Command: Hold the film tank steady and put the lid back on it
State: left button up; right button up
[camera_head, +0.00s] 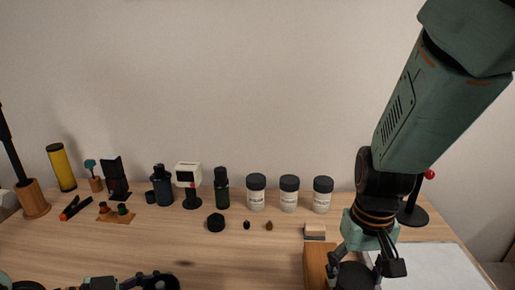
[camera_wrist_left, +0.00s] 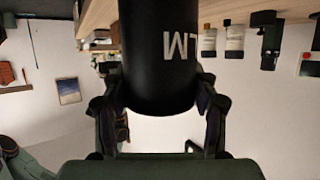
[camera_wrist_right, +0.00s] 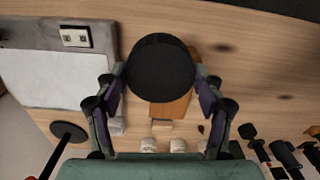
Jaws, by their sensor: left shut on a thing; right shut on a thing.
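The film tank (camera_wrist_left: 160,55) is a black cylinder with pale lettering, of which "LM" shows in the left wrist view. My left gripper (camera_wrist_left: 160,105) is shut around it, one finger on each side. The head view shows only parts of the left arm at its bottom edge, and I cannot make out the tank there. The lid (camera_wrist_right: 160,68) is a black round disc. My right gripper (camera_wrist_right: 160,85) is shut on its sides. In the head view the lid (camera_head: 355,277) hangs in the right gripper (camera_head: 358,266) at the bottom right, over a wooden block.
The wooden block (camera_head: 317,264) lies beside a pale mat (camera_head: 440,268). A black puck (camera_head: 215,223) and two small dark pieces lie mid-table. White jars (camera_head: 289,193), dark bottles (camera_head: 221,188) and a white timer-like device (camera_head: 188,178) stand behind. The front middle of the table is clear.

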aim_at(178, 284)
pick_arm(q)
jog(key=shift+r, duration=0.35)
pick_arm(e)
jog(key=shift+f, duration=0.25)
pick_arm(q)
jog(key=shift+w+a+r+n+t+b, duration=0.4)
jog(key=shift+w+r+n+t, duration=0.1)
jog(key=shift+w, duration=0.1)
pick_arm(e)
jog(key=shift+f, duration=0.3)
pick_arm(q)
jog(key=shift+d, duration=0.1)
jog(key=shift+w+d+f+m+g, duration=0.1)
jog(key=shift+d+f+m+g, duration=0.05)
jog(key=shift+d+m+g, duration=0.2)
jog(key=shift+w+d+f+m+g+h, duration=0.15)
jog(key=shift+d+m+g+h, duration=0.15)
jog(key=shift+d+m+g, duration=0.55)
jog(key=shift+w+d+f+m+g+h, duration=0.15)
jog(key=shift+d+m+g+h, duration=0.2)
jog(key=shift+d, duration=0.75)
jog(key=w+d+f+m+g, duration=0.1)
jog(key=d+m+g, duration=0.4)
jog(key=d, duration=0.3)
jog(key=shift+d+g+h, duration=0.2)
jog(key=shift+g+h, duration=0.15)
jog(key=shift+g, duration=0.2)
jog(key=shift+w, duration=0.15)
